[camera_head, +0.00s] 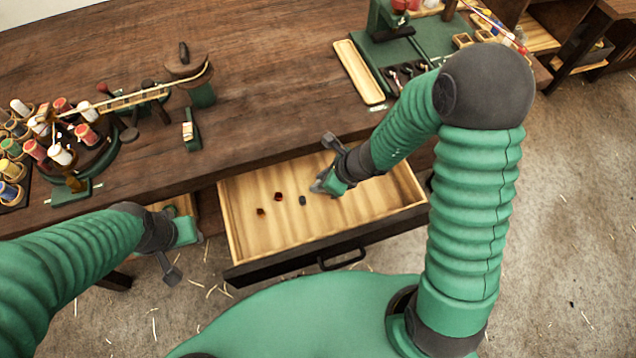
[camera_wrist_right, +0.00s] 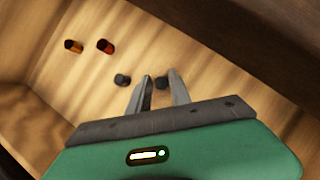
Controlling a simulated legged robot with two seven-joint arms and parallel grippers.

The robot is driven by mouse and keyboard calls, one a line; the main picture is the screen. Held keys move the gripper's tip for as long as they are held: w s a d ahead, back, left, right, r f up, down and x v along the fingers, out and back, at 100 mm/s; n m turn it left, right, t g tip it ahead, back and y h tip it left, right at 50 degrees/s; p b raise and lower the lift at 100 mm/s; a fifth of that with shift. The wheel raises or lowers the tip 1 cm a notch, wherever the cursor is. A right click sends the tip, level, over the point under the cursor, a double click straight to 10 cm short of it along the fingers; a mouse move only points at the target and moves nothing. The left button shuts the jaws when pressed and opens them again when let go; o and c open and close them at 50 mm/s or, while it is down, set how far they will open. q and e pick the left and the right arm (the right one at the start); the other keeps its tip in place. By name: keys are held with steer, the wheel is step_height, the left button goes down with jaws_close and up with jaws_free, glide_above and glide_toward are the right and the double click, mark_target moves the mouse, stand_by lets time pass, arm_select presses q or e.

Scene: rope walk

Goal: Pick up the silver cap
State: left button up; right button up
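Several small caps lie in the open drawer (camera_head: 240,240). I cannot tell from colour which is silver. A red cap (camera_wrist_right: 105,46) and an orange-brown cap (camera_wrist_right: 73,46) lie farther left. My right gripper (camera_head: 318,188) is open, low in the drawer, right of a dark cap (camera_head: 302,200) in the head view. My left gripper (camera_head: 190,234) hangs by the bench's front edge; its fingers are unclear.
The drawer's walls surround the right gripper, with bare wood to its right. On the bench (camera_head: 270,60) stand a spool rack (camera_head: 85,150) at left, a long wooden tray (camera_head: 358,72) and a green mat (camera_head: 400,50) at the back.

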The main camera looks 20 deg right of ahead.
jaws_close()
steer(key=shift+d, duration=0.3)
